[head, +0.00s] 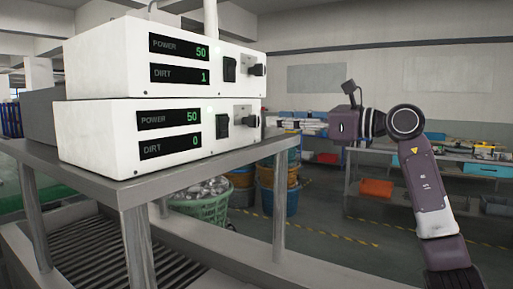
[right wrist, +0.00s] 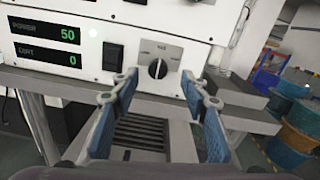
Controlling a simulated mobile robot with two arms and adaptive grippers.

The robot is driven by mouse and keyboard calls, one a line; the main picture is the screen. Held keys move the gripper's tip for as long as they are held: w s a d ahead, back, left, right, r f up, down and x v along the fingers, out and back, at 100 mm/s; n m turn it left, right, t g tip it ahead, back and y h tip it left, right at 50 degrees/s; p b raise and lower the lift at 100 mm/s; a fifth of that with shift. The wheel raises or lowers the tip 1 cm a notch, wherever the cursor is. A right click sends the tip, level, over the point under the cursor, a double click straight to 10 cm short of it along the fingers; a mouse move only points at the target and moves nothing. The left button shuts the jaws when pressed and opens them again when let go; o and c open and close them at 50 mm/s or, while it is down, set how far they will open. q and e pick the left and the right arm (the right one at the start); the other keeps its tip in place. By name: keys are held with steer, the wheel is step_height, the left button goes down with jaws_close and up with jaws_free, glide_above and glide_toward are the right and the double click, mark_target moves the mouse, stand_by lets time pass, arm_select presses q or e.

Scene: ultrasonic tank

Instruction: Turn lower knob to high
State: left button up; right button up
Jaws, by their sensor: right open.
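The lower white unit (head: 90,150) sits beneath a matching upper unit (head: 95,65) on a metal stand. Its display reads POWER 50 and DIRT 0. The lower knob (head: 249,121) is black and at the right of its front. In the right wrist view the lower knob (right wrist: 158,69) sits on a pale plate, with its light pointer mark about upright; the small lettering is hard to read. My right gripper (right wrist: 159,79) is open, with its blue-padded fingers apart on either side of the knob in the picture and nothing between them. My left gripper is out of view.
The upper unit has its own knob (head: 256,70) and a black switch (head: 229,69). A black switch (right wrist: 113,56) is left of the lower knob. The metal stand (head: 130,190) has a front rail below the units. Blue barrels (right wrist: 295,125) stand at right.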

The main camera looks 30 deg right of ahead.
mark_target(257, 122)
steer(key=x, duration=0.2)
steer(key=p+x, duration=0.1)
steer(key=x, duration=0.1)
steer(key=f+p+x, duration=0.1)
steer(key=x, duration=0.2)
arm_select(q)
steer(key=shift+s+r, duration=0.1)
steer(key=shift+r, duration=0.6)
arm_select(e)
steer(key=shift+w+a, duration=0.2)
steer(key=shift+w, duration=0.15)
steer(key=shift+c, duration=0.3)
jaws_close()
